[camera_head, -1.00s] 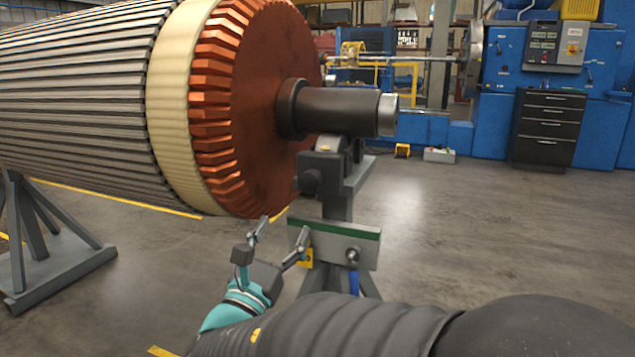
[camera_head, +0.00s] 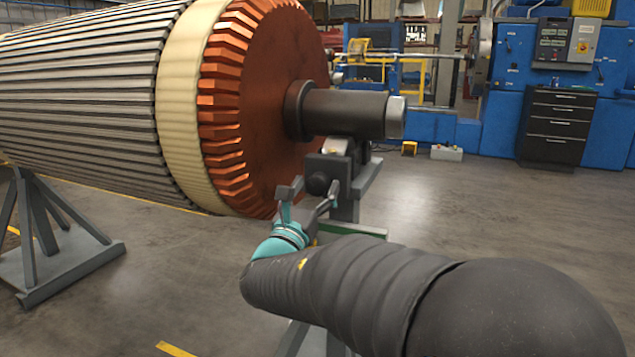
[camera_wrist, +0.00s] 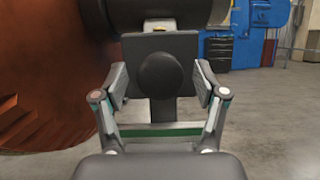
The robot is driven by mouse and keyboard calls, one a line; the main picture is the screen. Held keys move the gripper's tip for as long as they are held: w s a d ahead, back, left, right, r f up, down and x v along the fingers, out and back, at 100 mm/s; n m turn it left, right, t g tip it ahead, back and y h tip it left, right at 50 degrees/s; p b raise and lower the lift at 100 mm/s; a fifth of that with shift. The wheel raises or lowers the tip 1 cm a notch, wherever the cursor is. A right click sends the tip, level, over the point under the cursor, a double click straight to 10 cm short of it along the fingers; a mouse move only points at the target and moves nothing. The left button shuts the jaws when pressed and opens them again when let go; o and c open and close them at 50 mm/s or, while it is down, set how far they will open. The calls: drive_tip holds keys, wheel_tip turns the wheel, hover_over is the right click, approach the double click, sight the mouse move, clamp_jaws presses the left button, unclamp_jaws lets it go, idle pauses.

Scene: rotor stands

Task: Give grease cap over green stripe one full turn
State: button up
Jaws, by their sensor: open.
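The grease cap (camera_head: 317,183) is a dark round knob on the front of the grey bearing block, above the green stripe (camera_head: 366,230). In the wrist view the cap (camera_wrist: 160,75) sits in the middle, with the green stripe (camera_wrist: 160,132) crossing below it. My gripper (camera_head: 311,191) is open at the cap. In the wrist view the fingers of my gripper (camera_wrist: 160,82) stand left and right of the cap, with a gap on each side. How far the tips reach along the cap is hard to tell. My arm hides most of the striped plate in the head view.
The rotor's copper-coloured end (camera_head: 270,110) is close on the left. Its shaft (camera_head: 345,113) lies just above the cap, on the grey stand (camera_head: 365,180). Another stand (camera_head: 60,250) is at far left. The floor to the right (camera_head: 500,215) is clear.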

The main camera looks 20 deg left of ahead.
drive_tip(key=shift+w+r, duration=0.2)
drive_tip(key=shift+w, duration=0.4)
drive_tip(key=c, duration=1.2)
drive_tip(key=shift+o, duration=0.2)
drive_tip(key=shift+m+b, duration=0.45)
drive_tip(key=shift+m, duration=0.05)
drive_tip(key=shift+f+m+h+b, duration=0.15)
drive_tip(key=shift+m+h+b, duration=0.45)
drive_tip(key=shift+m+b, duration=0.2)
drive_tip(key=m+h+b, duration=0.1)
drive_tip(key=m+b, duration=0.1)
drive_tip(key=m, duration=0.1)
drive_tip(key=shift+m+g+h+b, duration=0.3)
drive_tip(key=shift+g+h+b, duration=0.1)
drive_tip(key=m+h+b, duration=0.1)
drive_tip(key=m, duration=0.1)
drive_tip(key=m+g+h+b, duration=0.1)
drive_tip(key=m, duration=0.1)
drive_tip(key=shift+d+m, duration=0.1)
drive_tip(key=shift+m, duration=0.3)
drive_tip(key=shift+m+g+h+b, duration=0.5)
drive_tip(key=shift+m+g+b, duration=0.4)
drive_tip(key=shift+m, duration=1.1)
